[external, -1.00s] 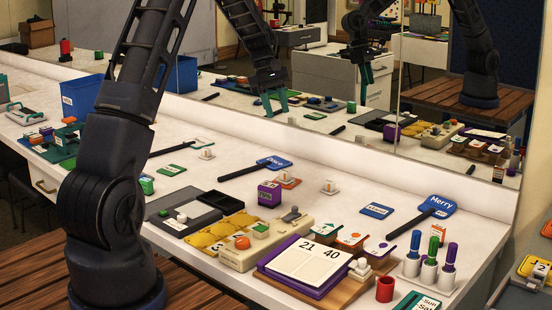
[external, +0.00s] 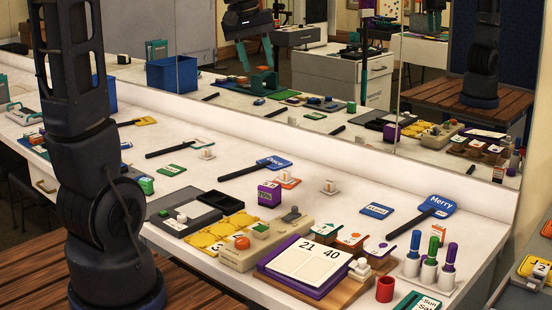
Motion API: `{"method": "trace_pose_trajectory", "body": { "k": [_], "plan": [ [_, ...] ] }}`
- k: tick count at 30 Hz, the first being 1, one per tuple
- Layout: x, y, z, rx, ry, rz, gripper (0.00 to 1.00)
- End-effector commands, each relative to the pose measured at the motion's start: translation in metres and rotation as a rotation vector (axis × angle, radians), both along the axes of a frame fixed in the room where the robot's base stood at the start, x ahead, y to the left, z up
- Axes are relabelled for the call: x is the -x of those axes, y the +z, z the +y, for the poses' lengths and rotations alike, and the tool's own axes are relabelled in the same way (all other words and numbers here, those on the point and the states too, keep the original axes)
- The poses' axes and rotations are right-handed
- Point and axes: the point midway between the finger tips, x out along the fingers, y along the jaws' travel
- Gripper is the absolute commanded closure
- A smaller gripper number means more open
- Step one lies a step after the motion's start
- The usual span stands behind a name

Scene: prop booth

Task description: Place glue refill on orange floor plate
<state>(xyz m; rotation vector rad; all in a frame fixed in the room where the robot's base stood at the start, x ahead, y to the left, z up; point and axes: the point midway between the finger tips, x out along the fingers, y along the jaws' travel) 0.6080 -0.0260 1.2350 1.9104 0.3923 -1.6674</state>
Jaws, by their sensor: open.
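My gripper (external: 258,66) is high in front of the mirror, its two teal fingers spread and pointing down.
Blue paddles (external: 436,205) with dark handles lie along the wall. A calendar board (external: 306,262), grey trays and marker pots (external: 429,270) crowd the front.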

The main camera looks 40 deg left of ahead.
Motion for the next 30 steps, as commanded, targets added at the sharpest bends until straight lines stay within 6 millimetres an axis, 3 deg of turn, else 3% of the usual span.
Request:
{"method": "trace_pose_trajectory", "body": {
  "k": [9, 18, 24, 30],
  "plan": [
    [0.091, 0.016, -0.031, -0.106, -0.216, -0.104, 0.59],
    [0.171, 0.008, -0.048, -0.217, -0.412, -0.191, 0.59],
    [0.211, -0.003, -0.053, -0.284, -0.517, -0.235, 0.59],
    [0.228, -0.011, -0.054, -0.313, -0.565, -0.254, 0.59]
  ]
}}
